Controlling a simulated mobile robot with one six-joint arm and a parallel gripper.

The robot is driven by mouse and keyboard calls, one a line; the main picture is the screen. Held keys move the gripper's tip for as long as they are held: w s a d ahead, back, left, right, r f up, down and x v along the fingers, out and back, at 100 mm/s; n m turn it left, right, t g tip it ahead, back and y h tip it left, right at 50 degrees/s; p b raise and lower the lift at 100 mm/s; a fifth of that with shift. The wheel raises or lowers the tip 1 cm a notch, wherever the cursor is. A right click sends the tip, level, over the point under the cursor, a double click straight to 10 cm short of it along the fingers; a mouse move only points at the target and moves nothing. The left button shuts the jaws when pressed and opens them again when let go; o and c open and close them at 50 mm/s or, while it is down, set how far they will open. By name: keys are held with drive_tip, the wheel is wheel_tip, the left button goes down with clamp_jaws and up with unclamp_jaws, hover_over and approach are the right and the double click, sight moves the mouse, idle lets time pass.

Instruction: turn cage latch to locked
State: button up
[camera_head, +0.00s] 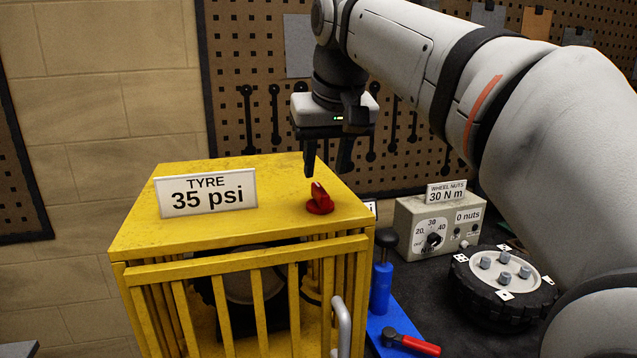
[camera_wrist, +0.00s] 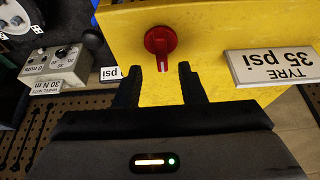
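The cage latch is a red knob (camera_head: 320,204) on the yellow top of the cage (camera_head: 130,232), near its right edge. It also shows in the wrist view (camera_wrist: 160,41), with a white mark on its grip pointing toward the bottom of that picture, to my gripper's side. My gripper (camera_head: 326,172) points down above and just behind the knob. In the wrist view my gripper (camera_wrist: 160,76) has its two fingers apart with nothing between them. The knob lies just beyond the fingertips, roughly centred on the gap. I see no contact.
A "TYRE 35 psi" sign (camera_head: 206,193) stands on the cage top, left of the knob. A grey torque box (camera_head: 431,228), a wheel hub with nuts (camera_head: 503,285) and a blue tool with a red handle (camera_head: 410,343) are right of the cage. A pegboard is behind.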

sight(320, 190)
drive_tip(key=x, duration=0.5)
drive_tip(key=shift+a+f, duration=0.1)
drive_tip(key=shift+f, duration=0.1)
clamp_jaws()
